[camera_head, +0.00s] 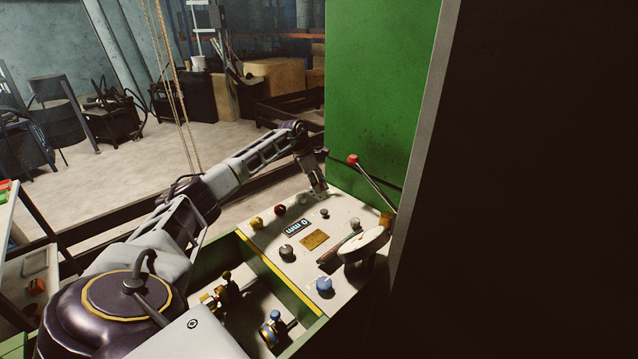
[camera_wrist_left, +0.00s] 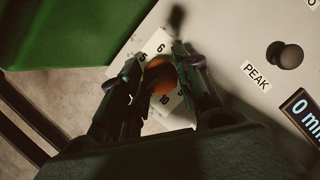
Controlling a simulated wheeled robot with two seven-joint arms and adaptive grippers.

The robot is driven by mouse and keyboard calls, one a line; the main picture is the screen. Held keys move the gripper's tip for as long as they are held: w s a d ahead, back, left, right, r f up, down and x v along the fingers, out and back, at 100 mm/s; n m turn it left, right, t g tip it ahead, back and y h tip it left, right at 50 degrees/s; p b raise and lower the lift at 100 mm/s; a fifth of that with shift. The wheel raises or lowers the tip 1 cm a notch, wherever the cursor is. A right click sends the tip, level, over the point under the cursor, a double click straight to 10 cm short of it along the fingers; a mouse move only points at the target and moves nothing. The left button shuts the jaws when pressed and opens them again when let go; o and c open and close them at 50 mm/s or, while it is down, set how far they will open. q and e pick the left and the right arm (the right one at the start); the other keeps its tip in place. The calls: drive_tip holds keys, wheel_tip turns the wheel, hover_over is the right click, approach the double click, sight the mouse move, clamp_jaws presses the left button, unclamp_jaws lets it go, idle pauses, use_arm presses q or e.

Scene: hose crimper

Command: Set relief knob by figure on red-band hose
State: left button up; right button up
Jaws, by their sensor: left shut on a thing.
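The relief knob (camera_wrist_left: 158,76) is orange-red and sits on a white dial plate in the left wrist view, with the figures 5, 6 and 10 readable around it. My left gripper (camera_wrist_left: 163,92) is shut on this knob, one finger on each side. In the head view my left gripper (camera_head: 318,189) points down at the far end of the pale control panel (camera_head: 270,235), and it hides the knob there. I cannot make out a red-band hose or its figure in either view. My right gripper is not in view.
The panel bears a "0 mm" display (camera_head: 298,227), a blue knob (camera_head: 324,286), a grey knob (camera_head: 287,252) and a red-tipped lever (camera_head: 353,160). A black knob (camera_wrist_left: 285,56) beside a PEAK label is near my fingers. A green machine wall (camera_head: 375,90) rises behind the panel.

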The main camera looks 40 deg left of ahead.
use_arm(q)
drive_tip(key=shift+w+r+m+h, duration=0.1)
drive_tip(key=shift+m+h, duration=0.2)
drive_tip(key=shift+m, duration=0.7)
drive_tip(key=shift+m+g+h+b, duration=0.3)
drive_tip(key=shift+m+g+b, duration=0.15)
drive_tip(key=shift+m, duration=0.65)
drive_tip(key=shift+m+g, duration=0.25)
drive_tip(key=shift+m, duration=0.35)
drive_tip(key=shift+a+m+b, duration=0.1)
drive_tip(key=shift+m+b, duration=0.3)
drive_tip(key=shift+m, duration=0.1)
drive_tip(key=shift+g, duration=0.3)
drive_tip(key=shift+m, duration=0.3)
drive_tip(key=o, duration=0.9)
drive_tip(key=shift+o, duration=0.5)
drive_tip(key=shift+a+r, duration=0.3)
drive_tip(key=shift+r, duration=0.3)
drive_tip(key=v, duration=1)
drive_tip(key=shift+r, duration=0.2)
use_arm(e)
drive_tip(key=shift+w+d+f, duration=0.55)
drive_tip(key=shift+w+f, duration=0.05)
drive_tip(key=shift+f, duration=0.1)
